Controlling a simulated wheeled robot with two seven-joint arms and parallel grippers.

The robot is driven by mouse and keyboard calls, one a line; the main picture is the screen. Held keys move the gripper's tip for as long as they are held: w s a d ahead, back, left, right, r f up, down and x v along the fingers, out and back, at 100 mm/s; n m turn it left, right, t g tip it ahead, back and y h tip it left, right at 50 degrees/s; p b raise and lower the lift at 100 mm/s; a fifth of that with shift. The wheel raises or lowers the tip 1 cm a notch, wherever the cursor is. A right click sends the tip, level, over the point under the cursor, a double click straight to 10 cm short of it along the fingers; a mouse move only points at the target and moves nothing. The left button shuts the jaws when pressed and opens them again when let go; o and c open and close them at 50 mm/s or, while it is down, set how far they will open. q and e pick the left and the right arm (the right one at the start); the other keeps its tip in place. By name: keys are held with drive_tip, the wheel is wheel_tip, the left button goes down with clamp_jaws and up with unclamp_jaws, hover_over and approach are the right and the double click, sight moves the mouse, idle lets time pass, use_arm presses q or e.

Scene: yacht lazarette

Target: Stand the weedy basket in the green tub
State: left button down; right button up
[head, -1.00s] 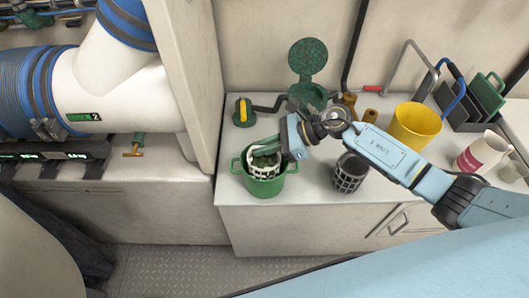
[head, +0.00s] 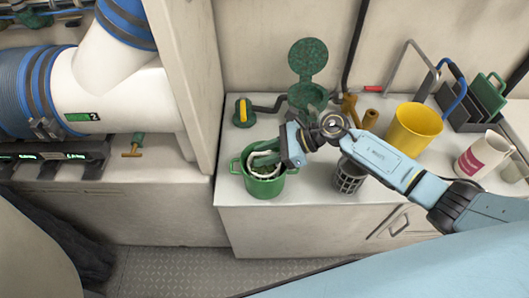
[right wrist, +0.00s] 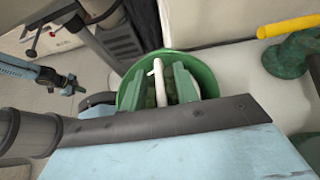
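The green tub (head: 262,187) with side handles stands at the counter's front left. The white weedy basket (head: 266,171) is down inside it, mostly hidden by the tub wall and my gripper; I cannot tell whether it touches the bottom. My right gripper (head: 264,159) reaches into the tub mouth. In the right wrist view its two green fingers (right wrist: 159,88) are apart on either side of the white basket rim (right wrist: 158,82), with gaps showing and green weed below. In that view, what looks like my left gripper (right wrist: 72,86) is far off at the left, too small to read.
A dark grey basket (head: 349,176) stands right of the tub, under my right forearm. Behind are a green hinged fitting (head: 307,62) and a yellow-handled item (head: 243,113). A yellow bucket (head: 415,128) and a white-and-red jug (head: 482,155) stand to the right. The counter's front edge is close.

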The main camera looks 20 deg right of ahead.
drive_tip(key=shift+r, duration=0.2)
use_arm(q)
drive_tip(key=shift+d, duration=0.1)
use_arm(e)
drive_tip(key=v, duration=1.2)
drive_tip(key=shift+s, duration=0.1)
